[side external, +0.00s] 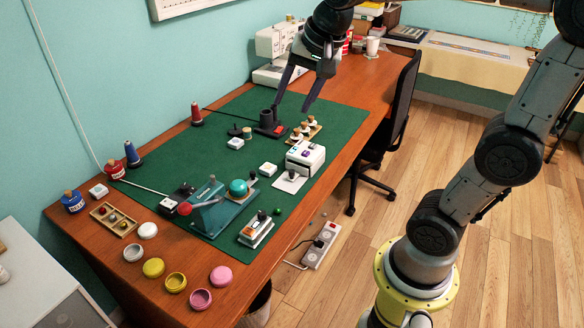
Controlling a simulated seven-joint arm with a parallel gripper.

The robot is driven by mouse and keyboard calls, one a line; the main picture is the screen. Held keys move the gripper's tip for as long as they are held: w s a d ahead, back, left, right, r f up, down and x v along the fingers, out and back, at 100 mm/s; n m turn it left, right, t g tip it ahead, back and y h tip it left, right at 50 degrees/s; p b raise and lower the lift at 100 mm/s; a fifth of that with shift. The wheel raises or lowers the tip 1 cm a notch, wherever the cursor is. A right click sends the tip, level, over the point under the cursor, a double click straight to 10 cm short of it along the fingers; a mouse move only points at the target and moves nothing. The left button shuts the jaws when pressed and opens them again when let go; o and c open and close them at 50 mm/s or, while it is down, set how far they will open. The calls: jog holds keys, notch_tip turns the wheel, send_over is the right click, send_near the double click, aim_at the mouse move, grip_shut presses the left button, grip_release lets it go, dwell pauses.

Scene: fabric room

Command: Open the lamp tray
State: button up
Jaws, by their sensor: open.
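My gripper (291,109) is open and empty, pointing down over the back part of the green mat. Its fingers are apart, above the area of a dark cylinder stand and a small wooden rack. A white box-like unit (306,153) with coloured marks on top sits near the mat's right edge; it looks like the lamp. A flat white plate with a dark knob (290,182) lies at its front and looks like its tray. I cannot tell how far the plate sits inside the unit. The gripper is behind and above the unit, apart from it.
A wooden rack with white-bodied pieces (306,131) and a dark cylinder stand (268,123) are near the gripper. A teal machine with a green ball (222,205) stands in front on the mat (200,150). A sewing machine (277,48) is at the back. Several round tins line the front edge.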

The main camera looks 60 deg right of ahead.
jog(key=w+d+f+m+g, duration=0.1)
jog(key=w+d+f+m, duration=0.25)
jog(key=w, duration=0.25)
jog(key=m+g, duration=0.4)
send_over(292, 171)
notch_tip(292, 171, down, 18)
jog(key=shift+y, duration=0.3)
notch_tip(292, 171, down, 13)
jog(key=shift+f, duration=0.15)
grip_shut()
